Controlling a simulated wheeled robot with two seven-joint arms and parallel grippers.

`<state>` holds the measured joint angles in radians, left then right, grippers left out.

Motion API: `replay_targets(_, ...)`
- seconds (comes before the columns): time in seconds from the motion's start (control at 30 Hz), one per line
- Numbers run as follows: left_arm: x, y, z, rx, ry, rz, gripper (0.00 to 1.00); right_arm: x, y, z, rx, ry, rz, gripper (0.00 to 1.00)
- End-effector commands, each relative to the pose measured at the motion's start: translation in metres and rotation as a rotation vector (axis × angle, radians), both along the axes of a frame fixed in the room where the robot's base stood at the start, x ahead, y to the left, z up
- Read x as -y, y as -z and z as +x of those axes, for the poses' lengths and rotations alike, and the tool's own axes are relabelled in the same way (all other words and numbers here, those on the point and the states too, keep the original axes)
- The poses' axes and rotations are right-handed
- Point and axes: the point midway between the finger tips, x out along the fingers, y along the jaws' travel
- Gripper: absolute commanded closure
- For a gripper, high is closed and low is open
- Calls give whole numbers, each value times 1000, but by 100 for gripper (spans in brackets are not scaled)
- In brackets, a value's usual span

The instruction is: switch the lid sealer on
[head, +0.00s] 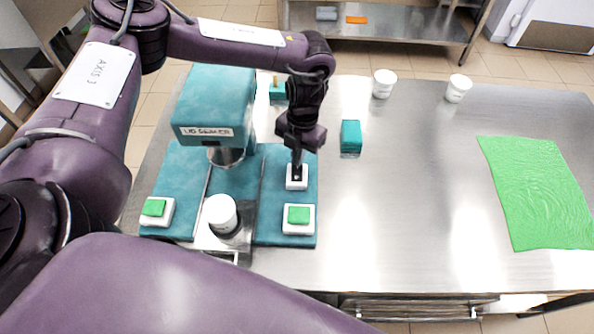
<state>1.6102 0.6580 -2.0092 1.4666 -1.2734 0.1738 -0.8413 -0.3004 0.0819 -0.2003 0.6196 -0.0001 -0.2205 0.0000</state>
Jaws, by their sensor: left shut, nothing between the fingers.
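The lid sealer (204,140) is a teal machine with a label on its head, standing at the left of the steel table. A white tub (220,213) sits under the front of its head. A white square switch housing (296,185) is on the right side of its base, with a dark part in the middle. My left gripper (297,172) is shut and empty, pointing down right at this switch. Its tips hide part of the switch, so contact and the switch position cannot be told. Green buttons on white housings sit at the front left (154,208) and front right (299,215).
A teal block (351,136) stands right of the sealer. Two white tubs (384,83) (458,88) stand at the back edge. A green cloth (540,190) lies at the right. The middle of the steel table (410,200) is clear. My left arm passes above the sealer.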

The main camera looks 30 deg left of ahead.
Motion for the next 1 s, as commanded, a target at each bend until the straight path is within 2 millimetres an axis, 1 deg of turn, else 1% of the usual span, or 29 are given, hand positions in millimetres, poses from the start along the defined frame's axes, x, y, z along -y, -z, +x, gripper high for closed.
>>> replay_targets(0.63, 0, 0, 0, 0, 0, 0, 100, 0, 0, 0, 1, 1, 0, 64)
replay_targets(1.0, 0, 6, 0, 0, 0, 0, 100, -2, 4, 0, 1, 2, 4, 64)
